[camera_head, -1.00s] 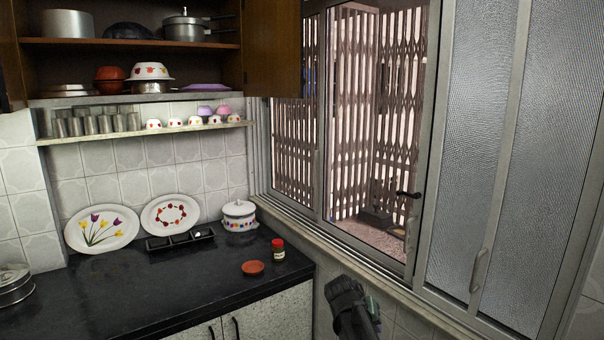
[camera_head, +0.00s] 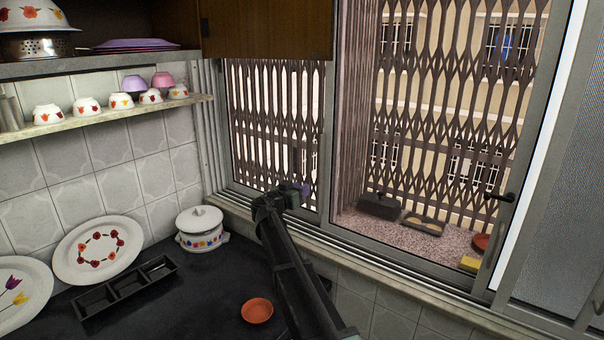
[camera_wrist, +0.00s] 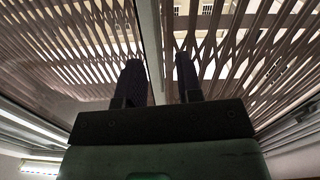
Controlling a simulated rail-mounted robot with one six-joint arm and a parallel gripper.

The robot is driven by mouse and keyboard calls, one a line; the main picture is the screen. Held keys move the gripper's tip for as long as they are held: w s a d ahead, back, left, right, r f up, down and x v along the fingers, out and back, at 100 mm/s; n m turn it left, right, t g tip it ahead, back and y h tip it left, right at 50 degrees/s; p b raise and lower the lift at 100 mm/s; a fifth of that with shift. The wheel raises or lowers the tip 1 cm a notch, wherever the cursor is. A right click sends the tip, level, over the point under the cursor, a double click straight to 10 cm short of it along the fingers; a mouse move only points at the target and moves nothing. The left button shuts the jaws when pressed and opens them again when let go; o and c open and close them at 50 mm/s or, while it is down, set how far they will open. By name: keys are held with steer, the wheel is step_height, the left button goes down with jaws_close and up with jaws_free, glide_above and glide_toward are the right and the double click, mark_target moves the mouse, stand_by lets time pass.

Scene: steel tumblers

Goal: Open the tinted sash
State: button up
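The sliding window has a left glazed sash (camera_head: 274,120) with a metal frame, seen in front of the brown folding grille. I take it as the tinted one: in the wrist view, the left pane (camera_wrist: 65,60) looks slightly darker than the area to its right. Its right upright (camera_head: 326,150) stands beside a wide bay that shows the grille clearly. My gripper (camera_head: 290,195) is in front of the sash's lower right part, near that upright; I cannot tell whether it touches.
A black latch (camera_head: 500,197) sits on the right-hand upright, beside frosted panes (camera_head: 580,190). Below my arm, the dark counter (camera_head: 200,300) holds a white lidded pot (camera_head: 201,232), a black tray (camera_head: 125,290), a terracotta dish (camera_head: 257,310) and plates. A cabinet (camera_head: 265,30) hangs above left.

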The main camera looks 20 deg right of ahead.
mark_target(320, 178)
steer(key=shift+m, duration=0.5)
steer(key=x, duration=1)
steer(key=shift+d+r, duration=0.2)
steer(key=shift+d, duration=0.3)
steer(key=shift+s, duration=0.1)
steer(key=shift+c, duration=0.3)
jaws_close()
